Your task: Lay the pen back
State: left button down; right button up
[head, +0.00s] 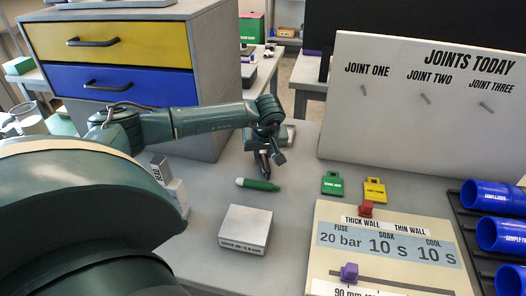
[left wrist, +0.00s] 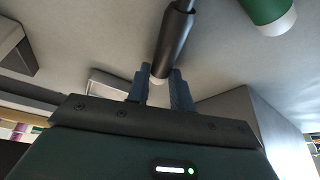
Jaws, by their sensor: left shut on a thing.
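My left gripper (head: 264,158) reaches in over the table in front of the drawer unit, its fingers pointing down. In the left wrist view its two fingers (left wrist: 160,88) are shut on a dark, slim cylinder (left wrist: 174,45), which looks like the pen. The pen has a thinner far end and a pale end between the fingers. In the head view the pen is hard to tell from the gripper. A green marker-like thing with a white tip (head: 258,184) lies on the table just below the gripper; it also shows in the left wrist view (left wrist: 262,8). My right gripper is out of view.
A grey labelled block (head: 246,228) stands nearer. Green (head: 333,184) and yellow (head: 374,190) tags lie to the right, beside a settings panel (head: 330,225) and a JOINTS TODAY board (head: 420,130). Blue pipes (head: 495,197) sit far right. The drawer unit (head: 205,60) stands behind left.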

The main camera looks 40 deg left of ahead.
aim_at(266, 166)
pick_arm(q)
jog(key=shift+f, duration=0.15)
jog(key=shift+f, duration=0.1)
jog(key=c, duration=1.2)
grip_release()
jog(key=shift+c, duration=0.2)
jog(key=shift+d+r, duration=0.1)
jog(key=shift+r, duration=0.4)
jog(key=b+v, duration=0.1)
jog(key=v, duration=1)
jog(key=shift+s+r, duration=0.15)
